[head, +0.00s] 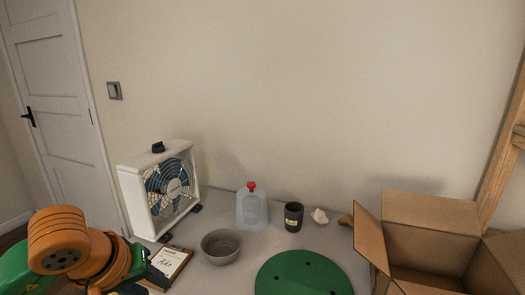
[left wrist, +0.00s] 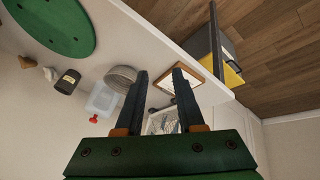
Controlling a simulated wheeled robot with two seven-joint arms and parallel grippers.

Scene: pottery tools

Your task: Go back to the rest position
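My left arm comes in at the lower left of the head view, and its gripper (head: 150,281) is partly cut off near the clipboard (head: 168,264). In the left wrist view the two dark fingers of the left gripper (left wrist: 159,72) stand apart with nothing held between them. Beyond the fingers the clipboard (left wrist: 168,80) and the grey bowl (left wrist: 122,75) show on the table. My right gripper is in neither view.
On the table are a white box fan (head: 160,189), a grey bowl (head: 221,246), a red-capped jug (head: 252,211), a black jar (head: 293,217), a green disc (head: 303,276) and an open cardboard box (head: 430,215). A yellow-and-black box (left wrist: 222,62) stands by the floor.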

